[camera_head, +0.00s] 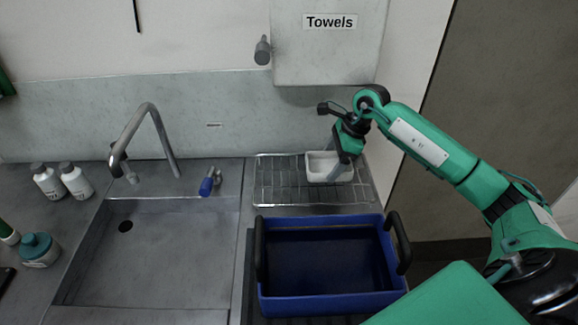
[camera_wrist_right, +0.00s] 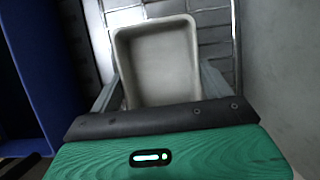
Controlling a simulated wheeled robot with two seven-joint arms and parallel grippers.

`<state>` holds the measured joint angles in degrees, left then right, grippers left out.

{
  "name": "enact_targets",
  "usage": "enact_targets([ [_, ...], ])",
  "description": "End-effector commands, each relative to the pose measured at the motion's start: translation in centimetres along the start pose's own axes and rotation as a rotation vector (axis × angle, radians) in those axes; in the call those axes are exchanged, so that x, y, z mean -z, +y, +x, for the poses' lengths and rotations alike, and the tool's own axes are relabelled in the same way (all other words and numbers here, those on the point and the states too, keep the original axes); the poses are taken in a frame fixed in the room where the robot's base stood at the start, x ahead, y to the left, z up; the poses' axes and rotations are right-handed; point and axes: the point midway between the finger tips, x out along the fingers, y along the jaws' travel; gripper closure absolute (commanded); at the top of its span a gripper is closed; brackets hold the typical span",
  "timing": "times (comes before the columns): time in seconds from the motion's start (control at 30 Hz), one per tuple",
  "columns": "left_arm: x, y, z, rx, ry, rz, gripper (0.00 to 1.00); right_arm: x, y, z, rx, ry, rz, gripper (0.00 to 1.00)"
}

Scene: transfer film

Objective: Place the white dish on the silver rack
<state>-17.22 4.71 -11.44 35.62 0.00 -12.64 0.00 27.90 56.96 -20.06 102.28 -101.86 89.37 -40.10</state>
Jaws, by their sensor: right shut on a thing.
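The white dish (camera_head: 327,167) is a small rectangular tray at the right part of the silver rack (camera_head: 278,182) in the head view. My right gripper (camera_head: 345,168) is shut on the dish, reaching it from the right and above. In the right wrist view the dish (camera_wrist_right: 158,62) lies between the two grey fingers (camera_wrist_right: 160,92), with its open side facing the camera. Rack wires show behind it. I cannot tell whether the dish touches the rack or hangs just above it. My left gripper is not in view.
A blue tub (camera_head: 325,265) with black handles stands in front of the rack. A sink (camera_head: 150,250) with a tall faucet (camera_head: 145,135) is to the left. A towel dispenser (camera_head: 328,40) hangs above the rack. The rack's left part is clear.

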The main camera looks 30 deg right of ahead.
Motion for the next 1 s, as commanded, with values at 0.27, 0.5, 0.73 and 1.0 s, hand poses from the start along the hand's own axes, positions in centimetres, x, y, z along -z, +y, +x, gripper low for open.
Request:
enact_targets([
  [0.27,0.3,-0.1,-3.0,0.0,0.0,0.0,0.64,-6.1,0.0,1.9,-0.003,-0.004,-0.001,0.42],
  [0.5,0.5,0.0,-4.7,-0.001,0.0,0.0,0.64,-10.1,0.0,3.8,-0.001,-0.002,0.0,0.42],
  [0.73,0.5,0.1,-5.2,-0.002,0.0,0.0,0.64,-11.1,0.0,4.7,-0.001,0.0,0.002,0.42],
  [1.0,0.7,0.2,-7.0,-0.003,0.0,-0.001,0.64,-9.8,0.1,7.4,-0.004,0.001,0.004,0.42],
])
